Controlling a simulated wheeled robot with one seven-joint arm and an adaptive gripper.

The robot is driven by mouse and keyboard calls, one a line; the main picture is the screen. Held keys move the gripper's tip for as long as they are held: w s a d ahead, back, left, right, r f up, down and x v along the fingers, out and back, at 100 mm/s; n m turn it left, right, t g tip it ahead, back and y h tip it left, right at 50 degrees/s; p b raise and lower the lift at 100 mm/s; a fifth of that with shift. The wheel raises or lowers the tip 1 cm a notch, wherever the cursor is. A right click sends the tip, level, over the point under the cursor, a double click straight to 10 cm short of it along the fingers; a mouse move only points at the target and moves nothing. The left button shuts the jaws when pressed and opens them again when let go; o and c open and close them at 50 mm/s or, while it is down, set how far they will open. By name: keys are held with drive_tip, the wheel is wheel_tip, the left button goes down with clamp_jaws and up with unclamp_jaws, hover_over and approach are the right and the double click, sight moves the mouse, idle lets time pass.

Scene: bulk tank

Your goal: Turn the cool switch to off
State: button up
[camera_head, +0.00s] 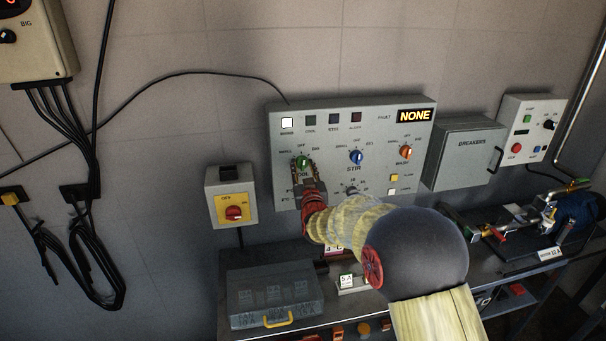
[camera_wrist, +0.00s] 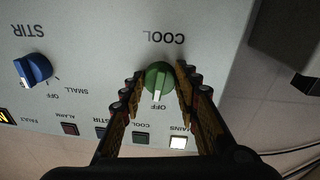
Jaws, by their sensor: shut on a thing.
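The cool switch is a green knob (camera_wrist: 157,77) on a grey control panel (camera_wrist: 105,50), under the COOL label in the upside-down wrist view. Its white pointer mark faces the OFF label (camera_wrist: 165,107). My gripper (camera_wrist: 159,74) has one finger on each side of the knob and is shut on it. In the head view my gripper (camera_head: 304,176) is at the panel's left side, covering most of the knob and part of its label.
The blue STIR knob (camera_head: 356,157) and an orange knob (camera_head: 405,153) are to the right on the panel. A yellow-faced rotary switch (camera_head: 234,210) is at left. A grey case (camera_head: 275,292) lies on the bench below. A BREAKERS box (camera_head: 466,152) is at right.

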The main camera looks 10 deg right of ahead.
drive_tip(key=shift+f+n+b, duration=0.1)
drive_tip(key=shift+n+b, duration=0.25)
drive_tip(key=shift+n, duration=0.25)
drive_tip(key=o, duration=1.2)
drive_tip(key=shift+c, duration=0.2)
drive_tip(key=s, duration=1.2)
drive_tip(key=shift+a+f, duration=0.35)
drive_tip(key=shift+f, duration=0.05)
